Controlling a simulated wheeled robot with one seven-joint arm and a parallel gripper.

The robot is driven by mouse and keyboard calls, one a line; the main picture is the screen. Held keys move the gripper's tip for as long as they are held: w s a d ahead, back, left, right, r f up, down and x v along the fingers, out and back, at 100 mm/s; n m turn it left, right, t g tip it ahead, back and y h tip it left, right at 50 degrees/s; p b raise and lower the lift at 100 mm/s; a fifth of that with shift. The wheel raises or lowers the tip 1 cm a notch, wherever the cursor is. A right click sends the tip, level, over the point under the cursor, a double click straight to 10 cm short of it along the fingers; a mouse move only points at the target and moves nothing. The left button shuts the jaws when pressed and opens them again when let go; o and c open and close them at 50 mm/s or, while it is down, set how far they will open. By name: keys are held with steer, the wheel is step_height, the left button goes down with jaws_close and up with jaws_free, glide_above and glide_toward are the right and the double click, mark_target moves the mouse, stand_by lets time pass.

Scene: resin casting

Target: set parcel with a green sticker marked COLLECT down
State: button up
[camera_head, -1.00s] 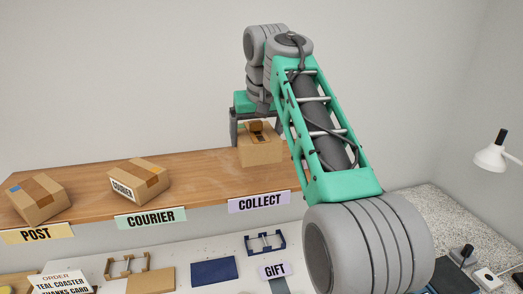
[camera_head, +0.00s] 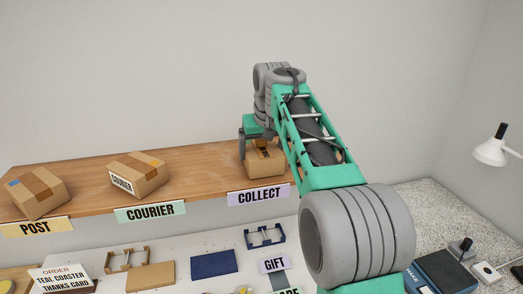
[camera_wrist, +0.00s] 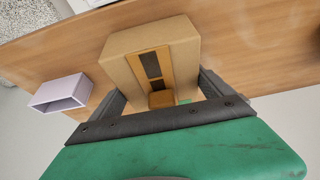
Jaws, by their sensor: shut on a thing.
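The parcel (camera_head: 265,162) is a brown cardboard box with a tan tape strip and dark marks on top. It is at the COLLECT end of the wooden shelf, above the lilac COLLECT label (camera_head: 259,195). In the wrist view the parcel (camera_wrist: 120,67) sits between the fingers, with a bit of green sticker (camera_wrist: 186,101) showing near the tape. My gripper (camera_wrist: 160,92) is shut on it from above; the head view shows one finger beside the box, my arm hiding the other side. I cannot tell whether the parcel's underside touches the shelf.
On the shelf (camera_head: 205,165), one parcel (camera_head: 38,192) stands above the POST label and another (camera_head: 140,176) above the COURIER label. Bare shelf lies between the COURIER parcel and the held one. Below is a white worktop with frames, a blue panel (camera_head: 214,264) and a lamp (camera_head: 492,152) at right.

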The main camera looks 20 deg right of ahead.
steer(key=o, duration=1.6)
steer(key=shift+f, duration=0.1)
steer(key=p+v, duration=0.4)
steer(key=v, duration=0.8)
steer(key=s+a+f, duration=0.4)
steer(key=s+f, duration=0.5)
steer(key=s, duration=0.5)
steer(key=shift+s+d+f+b, duration=0.2)
steer(key=shift+s+f+b, duration=0.15)
steer(key=shift+s+f, duration=1.75)
steer(key=shift+s+d+f+b, duration=0.15)
steer(key=shift+s+f+b, duration=0.25)
steer(key=shift+s+f, duration=1.75)
steer(key=shift+s+d+f+b, duration=0.3)
steer(key=shift+s+f, duration=0.6)
steer(key=shift+f, duration=2.3)
